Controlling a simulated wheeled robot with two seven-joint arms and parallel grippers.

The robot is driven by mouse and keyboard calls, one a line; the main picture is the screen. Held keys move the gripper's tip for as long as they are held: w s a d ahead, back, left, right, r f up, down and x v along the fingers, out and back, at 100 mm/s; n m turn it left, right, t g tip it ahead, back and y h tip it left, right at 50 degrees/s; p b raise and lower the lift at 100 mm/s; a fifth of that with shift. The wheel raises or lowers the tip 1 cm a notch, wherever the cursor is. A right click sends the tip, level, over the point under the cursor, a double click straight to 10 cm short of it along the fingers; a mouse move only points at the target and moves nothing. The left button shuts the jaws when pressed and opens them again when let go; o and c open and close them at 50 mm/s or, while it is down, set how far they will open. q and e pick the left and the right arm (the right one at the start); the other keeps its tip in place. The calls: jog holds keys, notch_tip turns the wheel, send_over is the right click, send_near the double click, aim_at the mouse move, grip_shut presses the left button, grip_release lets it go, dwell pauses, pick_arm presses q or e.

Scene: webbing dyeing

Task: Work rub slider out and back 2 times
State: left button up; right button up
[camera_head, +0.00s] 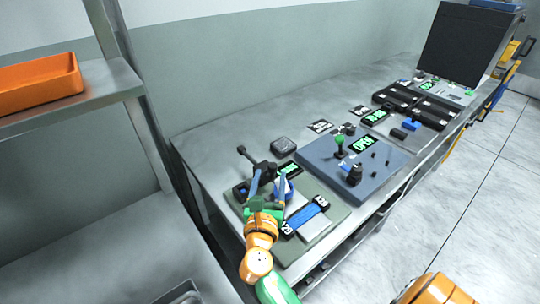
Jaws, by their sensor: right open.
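My right gripper (269,178) reaches in from the bottom over the green-grey plate (262,222) at the near end of the bench. Its two fingers are apart. A small blue and white piece (288,189) is beside its right finger, partly hidden; I cannot tell if they touch. A blue strip (305,216) with black end blocks lies on the same plate, right of the gripper. I cannot tell for sure which piece is the rub slider. A black lever fixture (242,190) stands at the plate's left, partly behind the gripper. My left gripper is out of view.
A blue-grey panel (318,160) with a green-topped lever (339,140) and black knobs lies beyond the plate. Black trays (437,111) and a dark screen (465,45) are farther along. An orange bin (40,82) sits on the left shelf. Bare bench lies along the wall.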

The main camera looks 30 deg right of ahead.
aim_at(272, 169)
jog(key=b+x, duration=0.1)
jog(key=x, duration=0.4)
jog(key=shift+w+d, duration=0.1)
jog(key=shift+d, duration=0.1)
jog(key=shift+a, duration=0.1)
grip_shut()
dwell(1.0)
